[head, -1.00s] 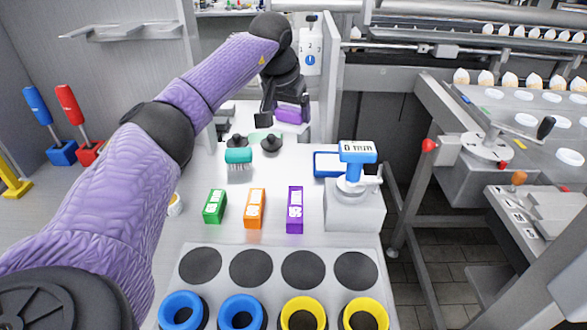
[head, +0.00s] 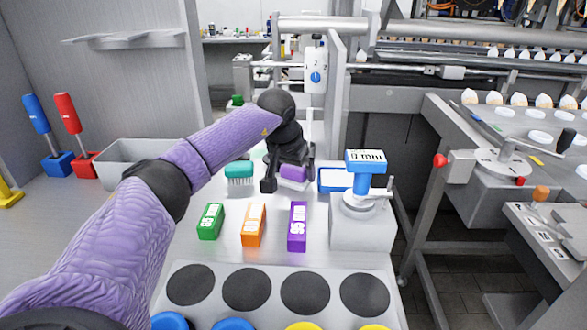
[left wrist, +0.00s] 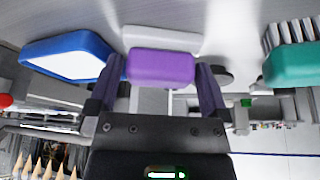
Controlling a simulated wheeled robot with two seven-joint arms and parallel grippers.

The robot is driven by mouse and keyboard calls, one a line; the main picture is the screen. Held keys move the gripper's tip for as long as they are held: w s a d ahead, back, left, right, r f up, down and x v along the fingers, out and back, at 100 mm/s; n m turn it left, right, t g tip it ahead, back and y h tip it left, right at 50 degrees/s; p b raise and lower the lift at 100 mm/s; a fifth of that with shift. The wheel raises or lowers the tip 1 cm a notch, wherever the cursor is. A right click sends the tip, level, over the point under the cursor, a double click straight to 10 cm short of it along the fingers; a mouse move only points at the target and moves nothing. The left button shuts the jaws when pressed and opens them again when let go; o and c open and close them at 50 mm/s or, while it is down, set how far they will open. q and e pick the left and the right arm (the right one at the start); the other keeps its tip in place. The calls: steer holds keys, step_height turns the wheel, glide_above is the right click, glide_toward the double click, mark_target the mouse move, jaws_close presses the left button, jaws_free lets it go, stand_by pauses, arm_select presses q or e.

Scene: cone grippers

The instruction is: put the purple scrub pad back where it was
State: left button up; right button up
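The purple scrub pad (head: 293,174) is between the fingers of my left gripper (head: 289,181), left of the blue-framed white plate (head: 336,180) and right of the teal brush (head: 239,171). In the left wrist view the pad (left wrist: 162,66) fills the gap between both fingers of the left gripper (left wrist: 161,78), which is shut on it. A pale flat shape (left wrist: 165,38) shows just beyond the pad; I cannot tell whether they touch. The gripper partly hides the tabletop under the pad. My right gripper is not in view.
Green (head: 210,221), orange (head: 254,225) and purple (head: 298,226) labelled blocks stand in front. A blue-topped device (head: 364,182) stands on a grey box at right. A grey bin (head: 130,156) is at left.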

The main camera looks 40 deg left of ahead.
arm_select(q)
steer(key=shift+r, duration=0.1)
steer(key=p+v, duration=0.5)
steer(key=v, duration=0.7)
